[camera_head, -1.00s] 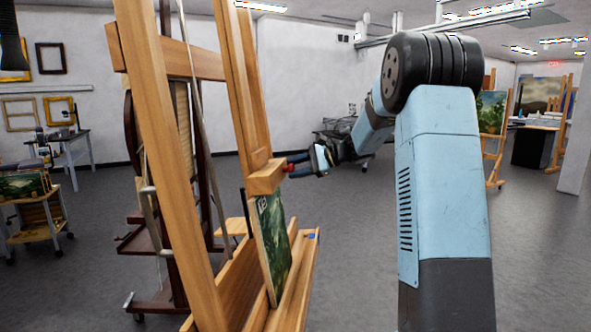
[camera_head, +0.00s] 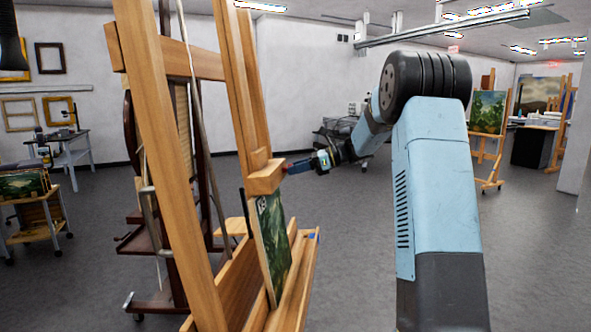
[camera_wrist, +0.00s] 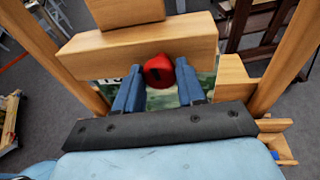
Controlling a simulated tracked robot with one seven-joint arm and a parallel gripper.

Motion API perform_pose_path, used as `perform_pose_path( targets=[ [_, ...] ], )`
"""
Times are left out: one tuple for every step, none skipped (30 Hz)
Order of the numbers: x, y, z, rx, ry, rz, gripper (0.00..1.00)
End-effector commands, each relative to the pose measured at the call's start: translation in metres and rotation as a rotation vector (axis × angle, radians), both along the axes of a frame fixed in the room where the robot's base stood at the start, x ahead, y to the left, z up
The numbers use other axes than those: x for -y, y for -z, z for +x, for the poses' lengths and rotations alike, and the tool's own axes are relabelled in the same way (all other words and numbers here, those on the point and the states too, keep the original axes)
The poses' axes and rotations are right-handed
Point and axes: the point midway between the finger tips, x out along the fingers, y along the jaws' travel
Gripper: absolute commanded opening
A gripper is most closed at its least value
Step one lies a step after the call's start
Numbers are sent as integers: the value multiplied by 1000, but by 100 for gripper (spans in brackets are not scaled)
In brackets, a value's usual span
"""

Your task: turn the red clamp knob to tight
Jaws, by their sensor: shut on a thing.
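The red clamp knob (camera_wrist: 159,71) sits on the front of the easel's wooden clamp block (camera_wrist: 125,50) in the wrist view. My gripper (camera_wrist: 158,78) is shut on the knob, with one blue finger on each side of it. In the head view my gripper (camera_head: 288,168) reaches the clamp block (camera_head: 265,178) from the right, and the knob is mostly hidden by the fingers. The green painted canvas (camera_head: 271,245) stands below the block on the easel. No mark showing how tight the knob is can be made out.
The easel's tall wooden post (camera_head: 160,150) stands to the left of the clamp. The easel's lower ledge (camera_head: 300,275) juts out below the canvas. A small cart with paintings (camera_head: 35,210) stands at the far left. Open grey floor lies around the easel.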

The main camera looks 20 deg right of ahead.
Motion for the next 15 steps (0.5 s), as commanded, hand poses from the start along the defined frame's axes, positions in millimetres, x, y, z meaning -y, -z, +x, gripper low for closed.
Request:
perform_pose_path(
  targets=[
    [2, 3, 0, -28, 7, 9, 9],
    [2, 3, 0, -41, 8, 16, 9],
    [2, 3, 0, -59, 11, 25, 9],
    [2, 3, 0, -71, 13, 31, 9],
    [2, 3, 0, -82, 14, 35, 9],
    [2, 3, 0, -95, 16, 41, 9],
    [2, 3, 0, -104, 18, 46, 9],
    [2, 3, 0, -111, 19, 49, 9],
    [2, 3, 0, -120, 20, 53, 9],
    [2, 3, 0, -125, 21, 55, 9],
    [2, 2, 0, -131, 22, 58, 9],
    [2, 2, 0, -136, 22, 61, 9],
    [2, 2, 0, -140, 24, 62, 9],
    [2, 2, 0, -142, 23, 63, 9],
    [2, 2, 0, -145, 23, 64, 9]
  ],
)
